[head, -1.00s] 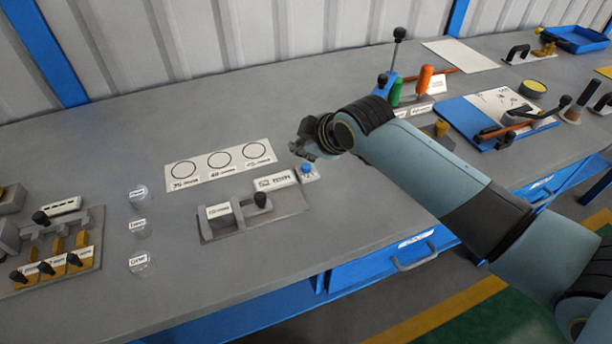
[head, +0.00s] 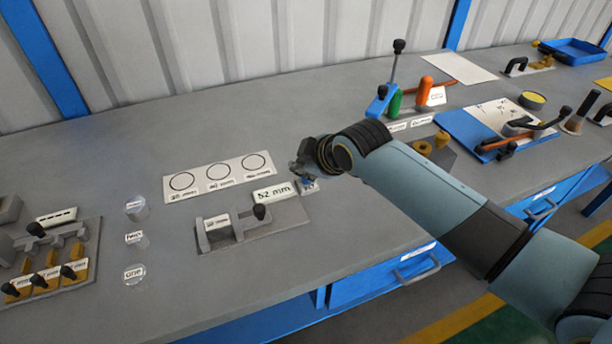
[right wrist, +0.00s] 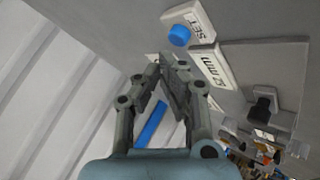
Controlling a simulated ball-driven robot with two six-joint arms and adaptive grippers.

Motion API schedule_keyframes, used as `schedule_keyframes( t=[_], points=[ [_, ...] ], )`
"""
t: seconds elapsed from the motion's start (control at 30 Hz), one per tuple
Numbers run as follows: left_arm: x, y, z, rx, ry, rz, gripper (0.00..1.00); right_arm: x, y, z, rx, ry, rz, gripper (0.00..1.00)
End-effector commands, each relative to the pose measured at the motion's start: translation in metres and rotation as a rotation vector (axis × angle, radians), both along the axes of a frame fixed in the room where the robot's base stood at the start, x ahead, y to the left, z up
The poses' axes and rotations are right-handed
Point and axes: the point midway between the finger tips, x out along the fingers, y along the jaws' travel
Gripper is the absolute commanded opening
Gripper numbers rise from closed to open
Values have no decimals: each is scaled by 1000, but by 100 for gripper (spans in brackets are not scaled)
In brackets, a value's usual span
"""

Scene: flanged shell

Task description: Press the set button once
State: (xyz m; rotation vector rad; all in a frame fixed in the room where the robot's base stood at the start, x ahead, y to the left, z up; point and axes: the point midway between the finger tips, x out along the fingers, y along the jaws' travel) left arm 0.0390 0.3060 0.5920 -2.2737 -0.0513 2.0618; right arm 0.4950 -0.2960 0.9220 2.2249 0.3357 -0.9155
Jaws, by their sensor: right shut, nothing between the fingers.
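The set button is a blue round cap (right wrist: 180,36) on a white box marked SET (right wrist: 206,22) in the right wrist view. In the head view the button's box (head: 311,187) is partly hidden behind my right gripper (head: 302,175). My right gripper (right wrist: 168,66) is shut and empty, its fingers close to the button. In the right wrist view the blue cap lies beyond the fingertips, slightly to their right. I cannot tell whether the fingers touch it. My left gripper is not in view.
A display reading 52 mm (head: 274,193) stands beside the button. A grey clamp fixture (head: 237,229) with a black knob is in front. A white sheet with three circles (head: 219,177) lies behind left. Levers and coloured handles (head: 395,102) stand further right.

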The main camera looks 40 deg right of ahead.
Motion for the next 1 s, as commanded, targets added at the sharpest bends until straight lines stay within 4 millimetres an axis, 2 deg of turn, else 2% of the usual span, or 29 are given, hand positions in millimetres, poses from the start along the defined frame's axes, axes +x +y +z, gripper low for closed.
schedule_keyframes(
  t=[0.57,1.0],
  points=[
    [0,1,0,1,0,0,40,0,0,0,0,0,0,0],
    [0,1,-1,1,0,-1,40,0,0,-8,0,0,0,0]
  ],
)
